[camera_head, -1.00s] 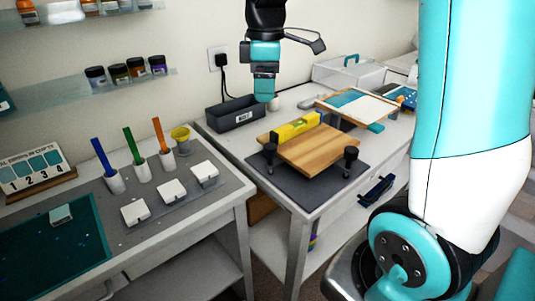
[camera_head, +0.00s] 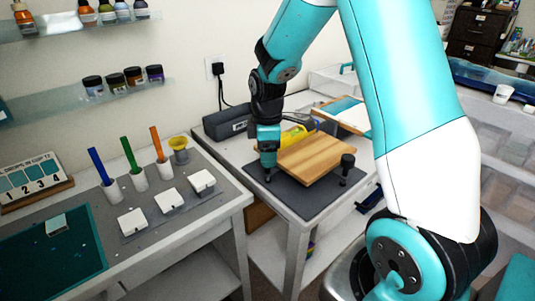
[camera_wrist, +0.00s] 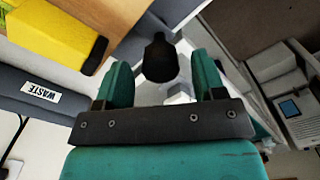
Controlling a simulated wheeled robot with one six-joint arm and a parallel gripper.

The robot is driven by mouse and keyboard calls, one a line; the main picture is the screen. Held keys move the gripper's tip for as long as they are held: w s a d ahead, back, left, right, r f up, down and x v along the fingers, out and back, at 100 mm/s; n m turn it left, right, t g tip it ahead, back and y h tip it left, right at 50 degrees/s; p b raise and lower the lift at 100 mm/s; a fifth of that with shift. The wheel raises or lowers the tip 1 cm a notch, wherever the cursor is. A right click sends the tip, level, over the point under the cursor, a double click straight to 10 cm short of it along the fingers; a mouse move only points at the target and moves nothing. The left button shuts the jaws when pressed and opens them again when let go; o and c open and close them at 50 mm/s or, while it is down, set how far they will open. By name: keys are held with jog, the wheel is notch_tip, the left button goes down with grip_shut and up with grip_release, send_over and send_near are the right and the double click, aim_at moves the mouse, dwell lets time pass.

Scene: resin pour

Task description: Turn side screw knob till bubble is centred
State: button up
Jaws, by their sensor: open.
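A wooden board (camera_head: 318,160) rests on a dark grey mat (camera_head: 305,200), with a yellow spirit level (camera_head: 293,136) on top, partly hidden by my arm. The level also shows in the wrist view (camera_wrist: 45,38); its bubble cannot be read. A black screw knob (camera_head: 347,162) stands at the board's right side. My gripper (camera_head: 268,168) points down at the left side knob, mostly hiding it in the head view. In the wrist view, a black knob (camera_wrist: 160,58) lies between the open teal fingers (camera_wrist: 162,78), with gaps on both sides.
A dark waste bin (camera_head: 228,120) stands behind my gripper by the wall; its label shows in the wrist view. White moulds (camera_head: 168,200), coloured sticks in cups and a yellow cup (camera_head: 179,143) are on the left table. A framed panel (camera_head: 350,112) lies behind the board.

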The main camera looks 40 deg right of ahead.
jog(key=shift+f, duration=0.65)
jog(key=c, duration=0.9)
